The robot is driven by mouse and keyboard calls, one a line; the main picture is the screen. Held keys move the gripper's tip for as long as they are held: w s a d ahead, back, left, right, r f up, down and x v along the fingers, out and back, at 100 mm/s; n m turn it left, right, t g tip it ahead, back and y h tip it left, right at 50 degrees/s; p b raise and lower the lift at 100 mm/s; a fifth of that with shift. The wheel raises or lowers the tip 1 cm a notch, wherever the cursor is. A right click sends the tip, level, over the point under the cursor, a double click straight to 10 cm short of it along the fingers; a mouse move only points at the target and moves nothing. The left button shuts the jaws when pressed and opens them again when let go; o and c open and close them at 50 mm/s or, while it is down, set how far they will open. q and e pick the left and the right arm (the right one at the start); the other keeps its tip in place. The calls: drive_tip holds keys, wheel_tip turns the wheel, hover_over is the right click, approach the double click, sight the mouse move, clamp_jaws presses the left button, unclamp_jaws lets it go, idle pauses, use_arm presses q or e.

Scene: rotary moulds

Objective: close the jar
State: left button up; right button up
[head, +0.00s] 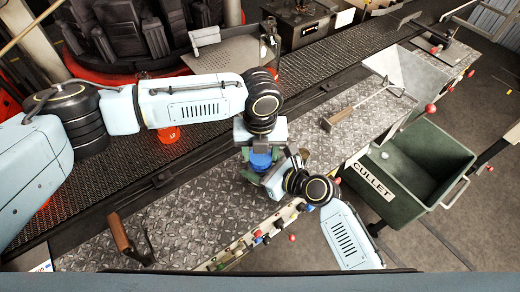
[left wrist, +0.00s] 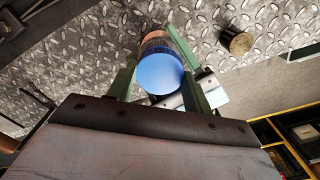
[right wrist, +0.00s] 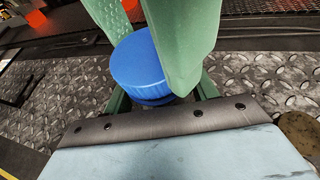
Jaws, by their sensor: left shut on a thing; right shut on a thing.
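The blue lid (head: 261,160) is between my two grippers over the metal plate bench. My left gripper (head: 262,152) comes from above, its green fingers shut on the lid's sides. In the left wrist view the lid (left wrist: 160,73) shows its round top, with the clear, copper-tinted jar (left wrist: 157,42) directly behind it. My right gripper (head: 268,172) comes in low from the right and is shut on the jar, mostly hidden under the lid. In the right wrist view the lid (right wrist: 140,62) looks level. Whether it is seated fully on the jar I cannot tell.
A small brown cylinder (left wrist: 236,42) stands on the plate close by.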

use_arm(q)
drive_tip(key=shift+s+f, duration=0.25)
drive_tip(key=shift+f, duration=0.25)
use_arm(e)
drive_tip(key=shift+a, duration=0.1)
use_arm(q)
drive_tip(key=o, duration=0.6)
use_arm(e)
clamp_jaws()
use_arm(q)
drive_tip(key=o, duration=0.4)
drive_tip(key=shift+s, duration=0.1)
drive_tip(key=shift+d, duration=0.1)
drive_tip(key=shift+d+r, duration=0.1)
drive_tip(key=shift+r, duration=0.5)
wheel_tip(320, 180, up, 4)
drive_tip(key=shift+f, duration=0.1)
drive_tip(key=shift+w, duration=0.2)
drive_tip(key=shift+c, duration=0.3)
